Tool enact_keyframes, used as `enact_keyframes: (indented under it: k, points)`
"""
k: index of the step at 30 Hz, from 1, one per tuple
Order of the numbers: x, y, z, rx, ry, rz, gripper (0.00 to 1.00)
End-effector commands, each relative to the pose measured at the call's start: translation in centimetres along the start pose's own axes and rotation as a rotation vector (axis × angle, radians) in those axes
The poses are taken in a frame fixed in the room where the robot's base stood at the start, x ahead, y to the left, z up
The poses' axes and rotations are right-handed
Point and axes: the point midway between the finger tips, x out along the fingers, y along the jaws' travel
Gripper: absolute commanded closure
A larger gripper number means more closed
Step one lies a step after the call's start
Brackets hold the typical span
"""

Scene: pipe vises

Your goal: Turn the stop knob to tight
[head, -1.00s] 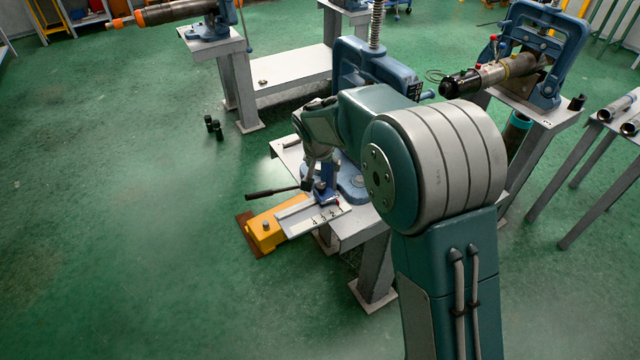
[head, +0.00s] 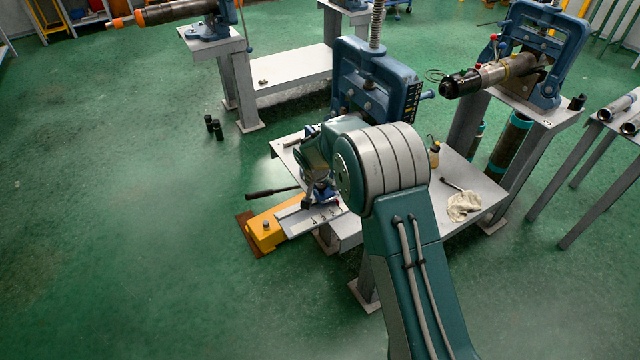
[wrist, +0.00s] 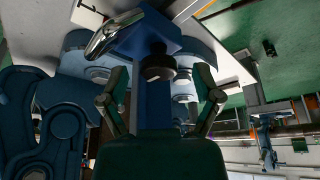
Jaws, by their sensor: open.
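In the wrist view, a dark round knob (wrist: 159,66), which looks like the stop knob, sits on a blue block (wrist: 150,38) with a shiny metal lever (wrist: 112,34). My gripper (wrist: 161,84) is open, one finger to each side of the knob's line, with clear gaps on both sides. I cannot tell whether the knob is within the fingers' reach. In the head view, my gripper (head: 318,200) is above the numbered scale plate (head: 322,217), by a small blue part. My arm hides most of the stop there.
A yellow block (head: 265,231) and a black handle (head: 270,192) are left of the scale plate. A large blue vise (head: 370,85) stands behind my arm.

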Motion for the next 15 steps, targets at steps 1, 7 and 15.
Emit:
enact_keyframes:
  k: [1, 7, 15]
  points:
    - [0.12, 0.0, -0.04, 0.0, 0.001, 0.0, 0.18]
    - [0.15, 0.0, -0.05, 0.0, 0.001, 0.0, 0.18]
    - [0.17, -0.03, -0.03, 0.0, 0.001, -0.001, 1.0]
